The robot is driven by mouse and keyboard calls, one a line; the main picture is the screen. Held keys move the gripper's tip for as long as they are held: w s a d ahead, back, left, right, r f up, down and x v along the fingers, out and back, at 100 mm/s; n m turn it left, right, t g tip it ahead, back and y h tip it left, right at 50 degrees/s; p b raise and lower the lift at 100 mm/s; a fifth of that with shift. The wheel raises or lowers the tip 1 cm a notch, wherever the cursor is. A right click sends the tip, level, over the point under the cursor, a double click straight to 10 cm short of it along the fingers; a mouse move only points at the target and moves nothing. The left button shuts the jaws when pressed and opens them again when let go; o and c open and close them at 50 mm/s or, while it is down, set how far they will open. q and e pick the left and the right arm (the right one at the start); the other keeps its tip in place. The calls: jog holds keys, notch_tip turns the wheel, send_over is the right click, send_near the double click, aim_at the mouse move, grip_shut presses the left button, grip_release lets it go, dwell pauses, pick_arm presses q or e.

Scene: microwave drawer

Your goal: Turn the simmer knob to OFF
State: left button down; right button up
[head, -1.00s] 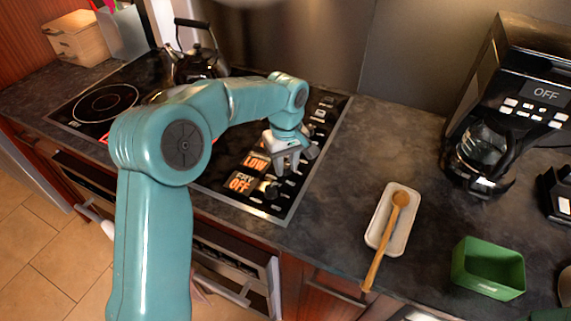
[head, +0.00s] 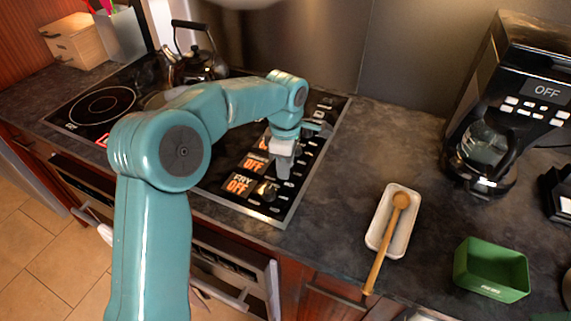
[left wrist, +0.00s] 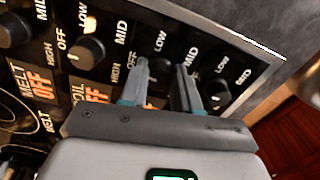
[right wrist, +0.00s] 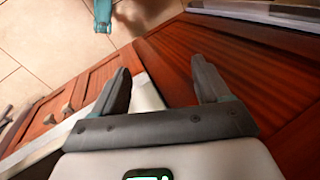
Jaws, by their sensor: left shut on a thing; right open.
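The simmer knob (left wrist: 160,72) is a small black knob on the dark stove panel. In the left wrist view it sits between the fingers of my left gripper (left wrist: 160,88), which is shut on it. In the head view my left gripper (head: 284,166) hides most of this knob. The orange display (head: 254,164) beside it reads OFF; its small label is too blurred to read. My right gripper (right wrist: 162,80) is open and empty in the right wrist view, in front of wooden cabinet fronts.
Next to it is the fry knob (head: 267,188) with its display (head: 238,185) reading OFF. A kettle (head: 203,66) stands at the back of the stove. To the right are a spoon rest (head: 387,233) with a wooden spoon (head: 379,262), a green box (head: 490,273) and a coffee maker (head: 520,75).

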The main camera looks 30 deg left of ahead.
pick_arm(q)
jog(key=shift+a+n, duration=0.1)
jog(key=shift+n, duration=0.5)
jog(key=c, duration=0.8)
grip_release()
jog(key=shift+r, duration=0.25)
notch_tip(320, 180, up, 16)
jog(key=shift+f+p, duration=0.1)
jog(key=shift+p, duration=1.05)
